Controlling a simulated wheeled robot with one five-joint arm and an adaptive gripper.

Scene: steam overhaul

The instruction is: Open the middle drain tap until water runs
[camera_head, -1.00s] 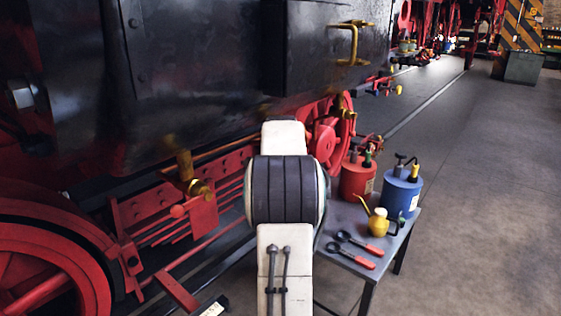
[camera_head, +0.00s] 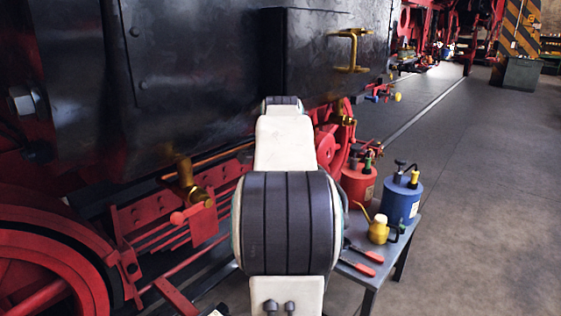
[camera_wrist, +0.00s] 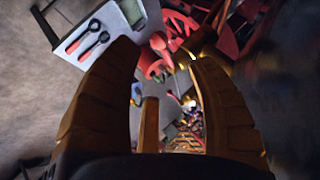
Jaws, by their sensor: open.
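A brass tap (camera_head: 184,180) with a red knob hangs below the black cylinder on the left in the head view. Another brass fitting (camera_head: 345,113) shows right of my arm. I cannot tell for certain which is the middle tap. My gripper (camera_wrist: 165,62) is open in the wrist view, with nothing seen held between its orange fingers. A red ball-ended handle (camera_wrist: 159,43) beside a brass body (camera_wrist: 199,44) shows beyond the fingertips, apart from them. In the head view my arm hides the gripper. I see no running water.
A small table (camera_head: 352,262) right of my arm carries a red can (camera_head: 358,186), a blue can (camera_head: 401,202), a yellow oil can (camera_head: 379,230) and red-handled tools (camera_head: 364,262). Red wheels (camera_head: 45,260) stand at left. The floor at right is clear.

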